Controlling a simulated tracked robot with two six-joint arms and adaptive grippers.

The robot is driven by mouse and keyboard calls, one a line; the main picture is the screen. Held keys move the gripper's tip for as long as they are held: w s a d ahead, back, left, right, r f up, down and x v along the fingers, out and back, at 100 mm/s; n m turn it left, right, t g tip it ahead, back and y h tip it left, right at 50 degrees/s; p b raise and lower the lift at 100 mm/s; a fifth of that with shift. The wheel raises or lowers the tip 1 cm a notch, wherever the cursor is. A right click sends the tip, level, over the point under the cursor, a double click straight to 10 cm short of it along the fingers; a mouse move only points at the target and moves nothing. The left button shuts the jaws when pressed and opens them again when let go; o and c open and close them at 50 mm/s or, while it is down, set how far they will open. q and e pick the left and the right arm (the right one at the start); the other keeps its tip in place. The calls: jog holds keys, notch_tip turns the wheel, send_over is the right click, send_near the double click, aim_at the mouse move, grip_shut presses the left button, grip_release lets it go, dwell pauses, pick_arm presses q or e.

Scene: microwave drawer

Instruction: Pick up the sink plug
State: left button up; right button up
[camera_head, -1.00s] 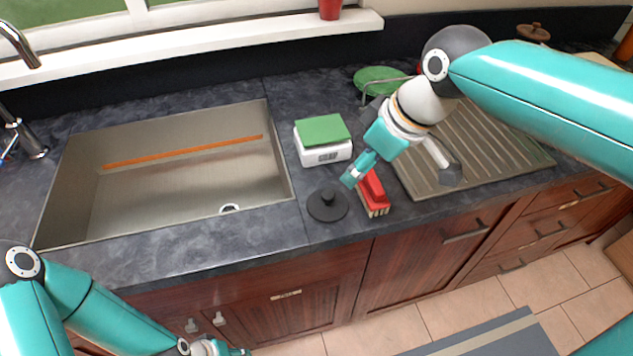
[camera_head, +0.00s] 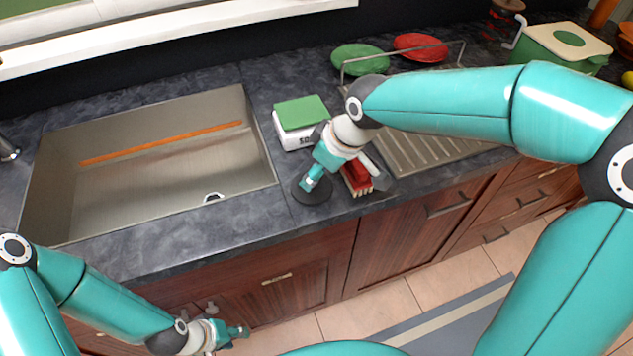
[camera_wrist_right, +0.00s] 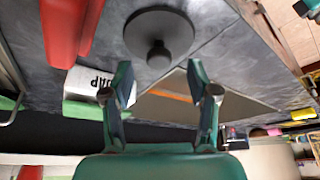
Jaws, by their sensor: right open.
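The sink plug (camera_head: 321,195) is a black round disc with a knob. It lies flat on the dark counter just right of the sink. My right gripper (camera_head: 307,184) is over it and partly hides it in the head view. In the right wrist view the plug (camera_wrist_right: 160,28) sits ahead of my right gripper (camera_wrist_right: 160,75), whose two fingers are spread with nothing between them. The knob points toward the gap between the fingertips. My left gripper (camera_head: 243,331) hangs low in front of the cabinet, apart from the counter; its fingers are too small to judge.
The steel sink (camera_head: 150,205) with an orange strip lies left of the plug. A white box with a green top (camera_head: 301,112) stands behind it. A red brush (camera_head: 357,176) lies close at its right, near the drying rack (camera_head: 420,150). Counter in front is narrow.

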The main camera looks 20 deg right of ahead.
aim_at(322, 191)
jog(key=p+x, duration=0.1)
jog(key=x, duration=0.3)
jog(key=shift+w+f, duration=0.2)
jog(key=shift+w, duration=0.05)
jog(key=shift+s, duration=0.15)
grip_shut()
